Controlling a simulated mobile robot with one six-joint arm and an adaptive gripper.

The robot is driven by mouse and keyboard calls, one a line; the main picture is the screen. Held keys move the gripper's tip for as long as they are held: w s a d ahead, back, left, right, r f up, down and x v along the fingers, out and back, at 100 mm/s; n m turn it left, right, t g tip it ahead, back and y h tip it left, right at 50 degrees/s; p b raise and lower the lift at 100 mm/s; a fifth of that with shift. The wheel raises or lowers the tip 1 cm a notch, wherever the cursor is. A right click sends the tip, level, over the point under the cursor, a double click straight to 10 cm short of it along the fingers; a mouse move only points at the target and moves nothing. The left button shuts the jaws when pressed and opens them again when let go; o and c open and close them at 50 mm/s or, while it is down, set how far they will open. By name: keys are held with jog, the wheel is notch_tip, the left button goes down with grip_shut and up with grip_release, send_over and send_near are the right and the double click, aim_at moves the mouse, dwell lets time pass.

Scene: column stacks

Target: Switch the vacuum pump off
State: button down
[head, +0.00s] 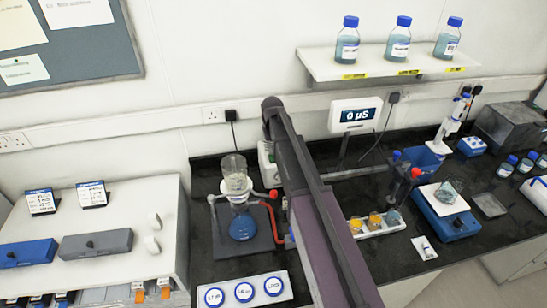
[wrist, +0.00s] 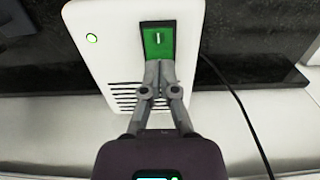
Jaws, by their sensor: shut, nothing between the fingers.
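The vacuum pump (wrist: 105,60) is a white box with a vented front in the wrist view. A green rocker switch (wrist: 158,42) marked "I" sits near its top, and a small green ring light (wrist: 92,38) is lit at the upper left. My gripper (wrist: 160,66) is shut and empty, its fingertips at the lower edge of the switch; I cannot tell whether they touch it. In the head view a white box that looks like the pump (head: 265,158) shows partly behind my arm, which hides the gripper.
A black cable (wrist: 240,110) runs down the pump's right side. A conductivity display (head: 355,115) and vials (head: 375,221) stand to the right.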

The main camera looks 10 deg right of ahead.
jog(key=shift+f, duration=0.3)
dwell(0.4)
jog(key=shift+r+p, duration=3.3)
jog(key=shift+r, duration=0.25)
jog(key=shift+s+f, duration=0.1)
jog(key=shift+s, duration=0.05)
